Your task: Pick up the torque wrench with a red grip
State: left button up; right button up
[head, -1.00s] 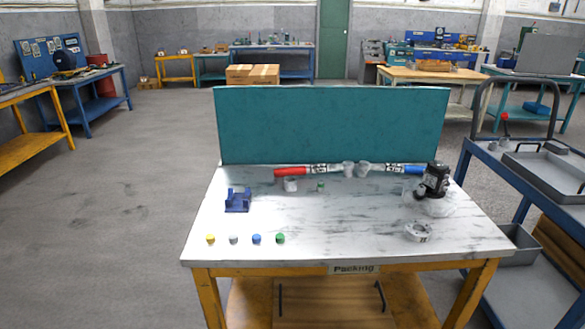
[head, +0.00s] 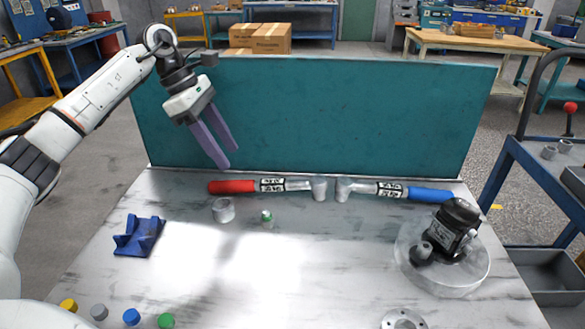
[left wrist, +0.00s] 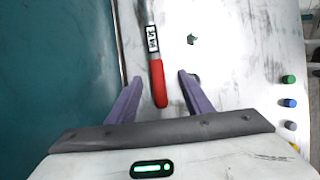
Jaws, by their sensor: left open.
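The torque wrench with a red grip (head: 232,187) lies flat along the back of the table, its head pointing right. My left gripper (head: 226,157) is open and empty, above and behind the red grip, near the teal panel. In the left wrist view, the red grip (left wrist: 158,84) lies between the two purple fingers (left wrist: 161,77), below them and not touching as far as I can tell. A second torque wrench with a blue grip (head: 428,194) lies to the right, its head close to the red one's head. My right gripper is out of view.
A teal panel (head: 330,115) stands along the table's back edge. A grey ring (head: 223,211), a small green-topped part (head: 267,218) and a blue bracket (head: 139,236) are in front of the wrench. A black motor (head: 451,232) stands at right. The table's middle is clear.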

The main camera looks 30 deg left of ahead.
aim_at(240, 181)
pick_arm(q)
jog(key=shift+a+f, duration=0.2)
jog(key=shift+a, duration=0.25)
jog(key=x, duration=0.3)
jog(key=shift+s+d+f+b, duration=0.1)
jog(key=shift+s+f+b, duration=0.15)
jog(key=shift+f, duration=0.2)
jog(key=x, duration=0.5)
jog(key=shift+w+a+f, duration=0.25)
jog(key=shift+w+a, duration=0.05)
jog(key=shift+a, duration=0.05)
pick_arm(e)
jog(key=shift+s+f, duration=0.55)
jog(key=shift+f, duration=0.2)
pick_arm(q)
jog(key=shift+c, duration=1)
jog(key=shift+w, duration=0.1)
grip_shut()
